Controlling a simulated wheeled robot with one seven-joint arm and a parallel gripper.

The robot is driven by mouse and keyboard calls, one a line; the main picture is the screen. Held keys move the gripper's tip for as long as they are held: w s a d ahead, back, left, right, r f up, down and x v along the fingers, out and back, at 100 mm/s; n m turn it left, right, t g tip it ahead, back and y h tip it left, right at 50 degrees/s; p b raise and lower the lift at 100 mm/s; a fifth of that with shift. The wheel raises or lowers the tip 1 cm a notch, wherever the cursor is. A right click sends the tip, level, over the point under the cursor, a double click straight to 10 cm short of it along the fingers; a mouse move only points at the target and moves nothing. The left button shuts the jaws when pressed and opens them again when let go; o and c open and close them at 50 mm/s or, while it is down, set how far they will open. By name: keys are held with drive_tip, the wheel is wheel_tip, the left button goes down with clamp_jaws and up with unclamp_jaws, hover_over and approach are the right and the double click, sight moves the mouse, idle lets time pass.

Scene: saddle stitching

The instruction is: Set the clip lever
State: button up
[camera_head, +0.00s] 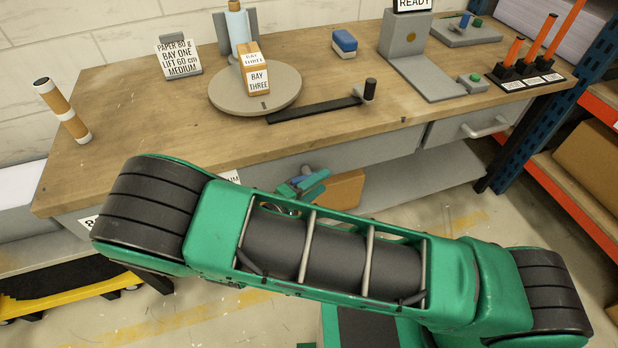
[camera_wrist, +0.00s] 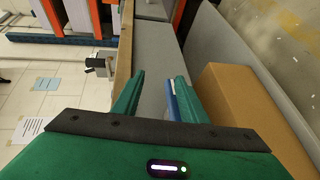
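A long black lever bar (camera_head: 315,108) lies across the wooden bench top, with an upright black knob (camera_head: 370,89) at its right end. It looks like the clip lever, though no label names it. The bar's left end is beside a round grey turntable (camera_head: 223,97). My gripper (camera_head: 308,184) is partly hidden behind my green arm, below the bench's front edge and well short of the lever. In the wrist view my gripper (camera_wrist: 157,100) has its green fingers apart, with nothing clearly held.
A grey READY stand (camera_head: 405,38) is behind the knob. A striped roll (camera_head: 62,110) stands at the left. A cardboard box (camera_wrist: 240,105) is close to my fingers.

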drive_tip(key=s+a+f+n+t+y, duration=0.3)
drive_tip(key=s+a+f+n+t, duration=0.15)
drive_tip(key=a, duration=0.25)
drive_tip(key=shift+m+t, duration=0.25)
drive_tip(key=shift+m, duration=0.1)
drive_tip(key=x, duration=1.1)
drive_tip(key=shift+w+a+r, duration=0.15)
drive_tip(key=shift+a+r, duration=0.05)
drive_tip(key=shift+c, duration=0.3)
clamp_jaws()
